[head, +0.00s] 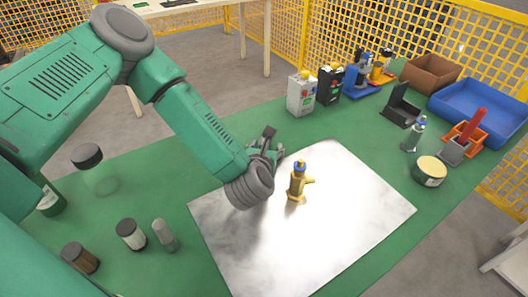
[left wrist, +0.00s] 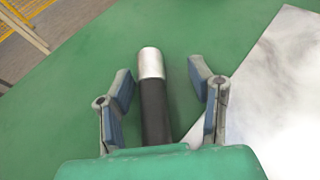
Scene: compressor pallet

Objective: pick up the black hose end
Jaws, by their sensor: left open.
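The black hose end (left wrist: 155,110), a dark cylinder with a silver tip, shows in the left wrist view over the green surface. Its lower part is hidden behind my green wrist housing. My left gripper (left wrist: 162,80) is open, with one finger on each side of the hose and a visible gap to both. In the head view my left gripper (head: 267,150) is at the far left edge of the metal sheet. I cannot make out the hose there; the gripper and arm may hide it. My right gripper is not in view.
A shiny metal sheet (head: 340,220) lies on the green table (head: 205,270). A yellow fitting with a blue cap (head: 298,185) stands on it, close to my left gripper. Several jars, including a brown one (head: 80,258), stand front left. Bins, including a blue one (head: 480,108), are back right.

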